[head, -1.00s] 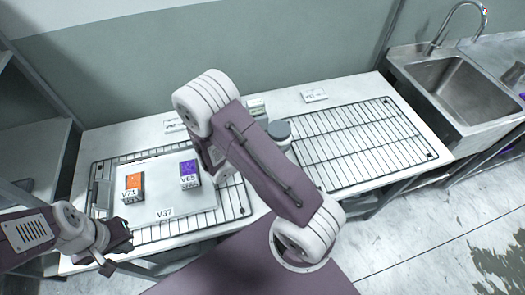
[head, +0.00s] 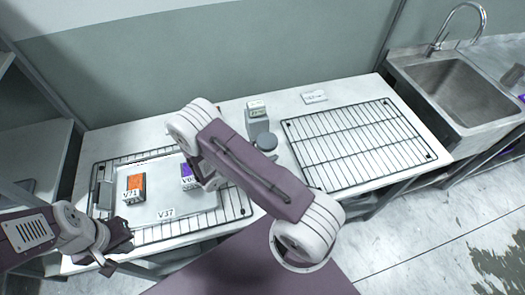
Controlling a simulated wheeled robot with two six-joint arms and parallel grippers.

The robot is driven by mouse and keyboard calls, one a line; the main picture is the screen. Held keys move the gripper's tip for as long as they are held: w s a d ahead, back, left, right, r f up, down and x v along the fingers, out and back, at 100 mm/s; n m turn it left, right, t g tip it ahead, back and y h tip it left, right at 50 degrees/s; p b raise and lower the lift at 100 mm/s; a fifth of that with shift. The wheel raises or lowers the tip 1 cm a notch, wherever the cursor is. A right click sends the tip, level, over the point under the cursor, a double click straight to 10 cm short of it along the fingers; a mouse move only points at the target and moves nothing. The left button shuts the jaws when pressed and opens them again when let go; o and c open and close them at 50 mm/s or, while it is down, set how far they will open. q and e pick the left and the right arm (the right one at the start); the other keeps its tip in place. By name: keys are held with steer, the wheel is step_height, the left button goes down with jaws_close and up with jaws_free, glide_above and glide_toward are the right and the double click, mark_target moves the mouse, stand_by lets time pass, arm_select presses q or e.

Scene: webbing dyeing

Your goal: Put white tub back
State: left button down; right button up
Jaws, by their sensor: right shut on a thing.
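The white tub with a grey lid (head: 266,142) is near the middle of the table, left of the right-hand wire rack. Its lid shows, but my right upper arm covers most of its body. My right arm folds over the table, and its fingers are hidden behind the upper arm. The tub's shift along with the arm shows that the right gripper is shut on it. Whether the tub touches the table cannot be seen. My left gripper (head: 117,249) is open and empty at the table's front left edge.
A white tray labelled V37 (head: 185,207) on the left rack holds an orange-labelled box (head: 134,188) and a purple-labelled box (head: 187,172), partly covered by my arm. A grey box (head: 257,117) stands behind the tub. The right wire rack (head: 360,142) is empty. A sink (head: 462,92) is at right.

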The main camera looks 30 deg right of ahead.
steer(key=o, duration=2.1)
steer(key=shift+f, duration=0.1)
steer(key=shift+r+p, duration=0.3)
steer(key=b+v, duration=0.2)
steer(key=v, duration=1)
steer(key=s+m+g+y, duration=0.5)
steer(key=s+m+y, duration=0.45)
steer(key=m, duration=0.25)
steer(key=r+m+t+y, duration=0.1)
steer(key=m, duration=0.2)
steer(key=a+r+m+t+y, duration=0.1)
steer(key=m, duration=0.1)
steer(key=w+a+r+m+t+y, duration=0.1)
steer(key=r+m+y, duration=0.1)
steer(key=m, duration=0.1)
steer(key=shift+m+t, duration=0.3)
